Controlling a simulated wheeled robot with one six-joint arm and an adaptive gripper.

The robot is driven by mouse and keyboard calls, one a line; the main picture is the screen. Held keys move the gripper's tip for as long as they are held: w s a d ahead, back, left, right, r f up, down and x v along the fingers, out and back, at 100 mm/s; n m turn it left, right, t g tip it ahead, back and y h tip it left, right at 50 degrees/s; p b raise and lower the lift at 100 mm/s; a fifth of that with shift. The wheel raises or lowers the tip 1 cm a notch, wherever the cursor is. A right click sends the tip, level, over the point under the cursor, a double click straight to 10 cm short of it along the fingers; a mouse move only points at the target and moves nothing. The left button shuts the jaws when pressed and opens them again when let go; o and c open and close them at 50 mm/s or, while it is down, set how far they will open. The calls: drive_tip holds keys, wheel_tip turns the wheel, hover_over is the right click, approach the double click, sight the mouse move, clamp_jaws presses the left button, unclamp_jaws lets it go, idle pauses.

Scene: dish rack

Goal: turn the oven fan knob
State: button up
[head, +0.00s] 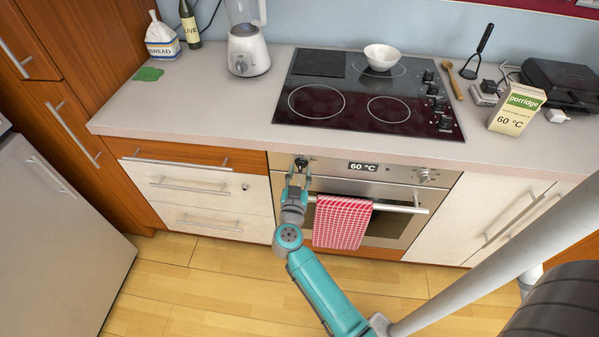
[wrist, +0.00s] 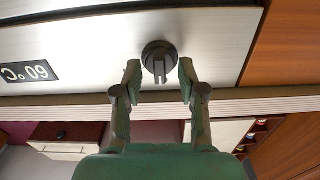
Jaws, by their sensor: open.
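The oven's front panel (head: 330,168) has a dark round knob (head: 301,162) at its left end. In the wrist view the knob (wrist: 160,60) shows a raised grip bar standing vertical in the picture. My gripper (head: 298,177) is open in front of this knob. In the wrist view its fingertips (wrist: 160,78) lie on either side of the knob with gaps, and do not visibly touch it. The panel's display (head: 363,167) reads 60 °C. A second knob (head: 424,176) is at the panel's right end. No labels on the knobs are readable.
A red checked towel (head: 341,222) hangs on the oven handle (head: 408,209), just right of my gripper. Drawers (head: 220,202) are to the left. The counter edge (head: 230,140) juts above the panel. A porridge box (head: 516,109) stands on the counter.

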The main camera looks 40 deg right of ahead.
drive_tip(key=shift+s+a, duration=0.45)
drive_tip(key=shift+a, duration=0.1)
drive_tip(key=v, duration=0.6)
idle(0.5)
idle(0.5)
